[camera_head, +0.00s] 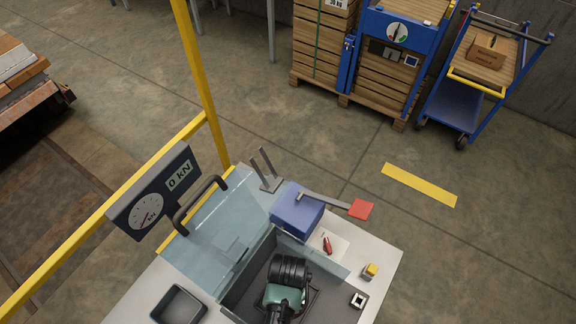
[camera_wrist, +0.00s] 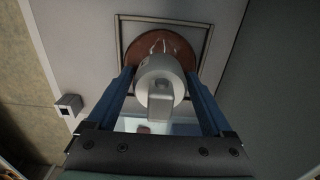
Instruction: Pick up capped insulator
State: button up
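The capped insulator shows in the wrist view as a grey metal cap (camera_wrist: 160,72) with a blocky end, in front of a reddish-brown disc (camera_wrist: 181,48). The disc lies inside a square frame (camera_wrist: 207,32) on a grey surface. My gripper (camera_wrist: 159,76) has its two blue fingers on either side of the cap. They look apart, with a narrow gap on each side; contact is not clear. In the head view my arm's dark ribbed and teal end is over the dark recess of the bench (camera_head: 385,268), and it hides the insulator.
A clear panel (camera_head: 212,232) and a blue box (camera_head: 296,211) with a red-ended lever (camera_head: 360,209) stand beside the recess. A small block with a dark square (camera_head: 358,300) and a yellow-topped block (camera_head: 370,271) are to its right. A force gauge (camera_head: 152,196) hangs left.

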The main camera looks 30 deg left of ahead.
grip_shut()
jog(key=shift+r, duration=0.15)
dwell(0.4)
